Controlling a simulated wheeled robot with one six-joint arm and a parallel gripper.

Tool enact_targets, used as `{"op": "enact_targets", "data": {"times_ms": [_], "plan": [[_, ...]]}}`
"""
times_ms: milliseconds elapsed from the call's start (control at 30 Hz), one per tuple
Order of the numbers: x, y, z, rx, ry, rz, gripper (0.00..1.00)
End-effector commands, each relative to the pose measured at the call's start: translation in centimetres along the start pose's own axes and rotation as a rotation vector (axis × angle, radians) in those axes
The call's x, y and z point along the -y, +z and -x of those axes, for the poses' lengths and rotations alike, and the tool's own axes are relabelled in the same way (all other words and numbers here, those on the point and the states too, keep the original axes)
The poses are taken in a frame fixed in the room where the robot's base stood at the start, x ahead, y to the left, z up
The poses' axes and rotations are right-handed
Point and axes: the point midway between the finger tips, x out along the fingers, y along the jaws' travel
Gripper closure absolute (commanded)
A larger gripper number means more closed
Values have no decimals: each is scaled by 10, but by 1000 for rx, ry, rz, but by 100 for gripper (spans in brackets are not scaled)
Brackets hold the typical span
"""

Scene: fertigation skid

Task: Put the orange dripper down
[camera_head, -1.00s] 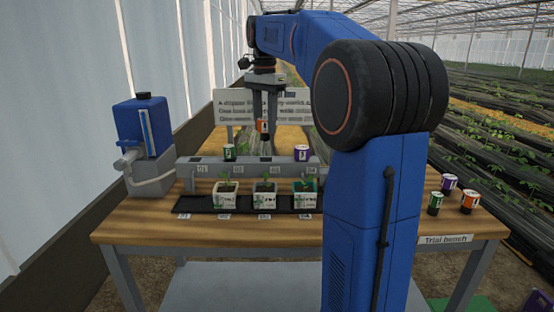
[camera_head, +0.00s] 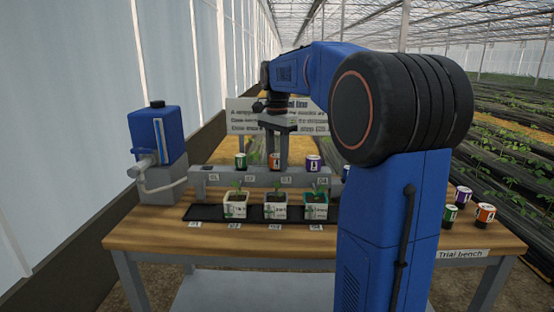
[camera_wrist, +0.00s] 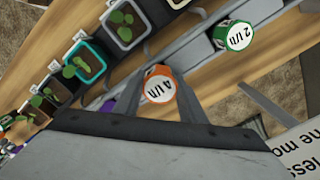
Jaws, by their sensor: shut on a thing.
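My gripper (camera_head: 274,166) is shut on an orange dripper (camera_head: 274,159) with a white top. In the head view the dripper is upright at the grey rail (camera_head: 262,180), above the mark 03, level with the drippers beside it. I cannot tell whether it touches the rail or is a little above it. In the wrist view the orange dripper (camera_wrist: 158,87) shows its "4 l/h" top between the two fingers. A green "2 l/h" dripper (camera_wrist: 235,36) stands on the rail next to it. A purple dripper (camera_head: 313,162) stands on the rail to the right.
Potted seedlings in a black tray (camera_head: 206,212) stand in front of the rail. A blue tank (camera_head: 157,134) is at the left. Loose purple (camera_head: 463,196), green (camera_head: 450,214) and orange (camera_head: 484,215) drippers stand at the bench's right. A sign (camera_head: 240,116) is behind the rail.

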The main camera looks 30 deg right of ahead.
Motion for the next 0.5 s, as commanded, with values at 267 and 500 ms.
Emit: {"op": "enact_targets", "data": {"times_ms": [267, 500], "plan": [[0, 0, -3, 0, 0, 0, 44], [0, 0, -2, 0, 0, 0, 44]]}}
